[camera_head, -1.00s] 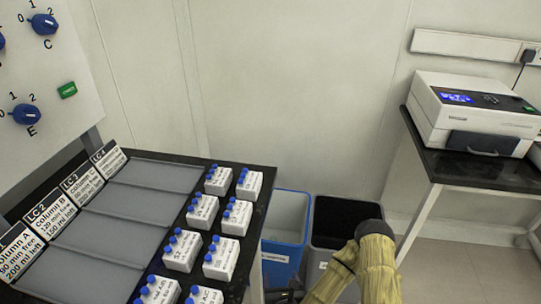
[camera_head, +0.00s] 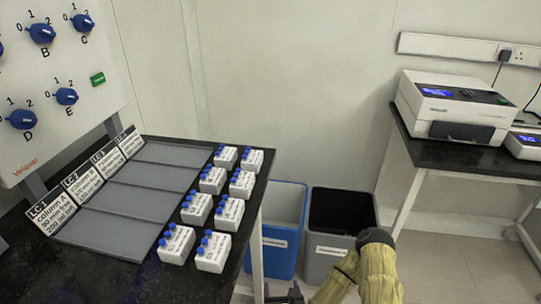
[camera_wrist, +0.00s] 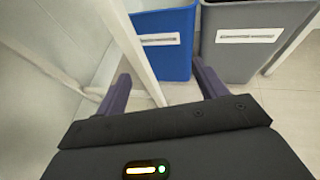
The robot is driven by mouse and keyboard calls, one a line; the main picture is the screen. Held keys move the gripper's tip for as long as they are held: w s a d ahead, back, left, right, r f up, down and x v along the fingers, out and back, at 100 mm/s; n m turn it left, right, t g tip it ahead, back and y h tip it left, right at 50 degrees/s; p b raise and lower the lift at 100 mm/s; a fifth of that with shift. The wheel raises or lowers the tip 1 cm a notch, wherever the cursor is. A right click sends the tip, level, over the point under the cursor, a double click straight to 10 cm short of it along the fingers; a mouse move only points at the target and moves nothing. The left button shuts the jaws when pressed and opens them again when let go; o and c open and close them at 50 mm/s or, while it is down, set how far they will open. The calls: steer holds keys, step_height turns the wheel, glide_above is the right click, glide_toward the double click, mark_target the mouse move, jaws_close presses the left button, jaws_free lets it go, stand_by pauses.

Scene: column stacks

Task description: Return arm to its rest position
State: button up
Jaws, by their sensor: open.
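My gripper (camera_wrist: 160,92) is open and empty in the wrist view, its two dark fingers spread apart. Between and beyond them lie a white table leg, the floor and the lower part of a blue bin. In the head view my arm, in a yellowish sleeve, is at the bottom right in front of the bins. Part of my gripper (camera_head: 285,294) shows dark at the bottom edge there, and its fingertips are hard to make out.
A black table (camera_head: 110,275) at left holds a grey tray (camera_head: 105,222), labelled cards and several white blocks (camera_head: 196,209) with blue caps. A blue bin (camera_head: 280,262) and a grey bin (camera_head: 322,258) stand beside it. A white instrument (camera_head: 455,105) sits on the right table (camera_head: 410,150).

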step_height(320, 180, up, 22)
steer(key=w+d+n+g+y+p, duration=0.25)
steer(key=n+g+p, duration=0.35)
steer(key=n+p, duration=1.25)
steer(key=s+d+r+n+g+h+p, duration=0.1)
steer(key=s+d+r+n+p, duration=0.2)
steer(key=r, duration=0.7)
steer(key=s+d+r+n+g+h+p, duration=0.1)
steer(key=s+d+r+n+g+p, duration=0.1)
steer(key=r+n, duration=0.6)
steer(key=s+d+r+n+g+h+p, duration=0.1)
steer(key=s+d+r+n+p, duration=0.3)
steer(key=r, duration=1)
steer(key=s+n+g+p, duration=0.1)
steer(key=s+p, duration=0.1)
steer(key=s, duration=0.1)
steer(key=shift+s+d+r+n, duration=0.15)
steer(key=shift+s+d+n, duration=0.05)
steer(key=shift+s+n, duration=0.15)
steer(key=shift+h, duration=0.25)
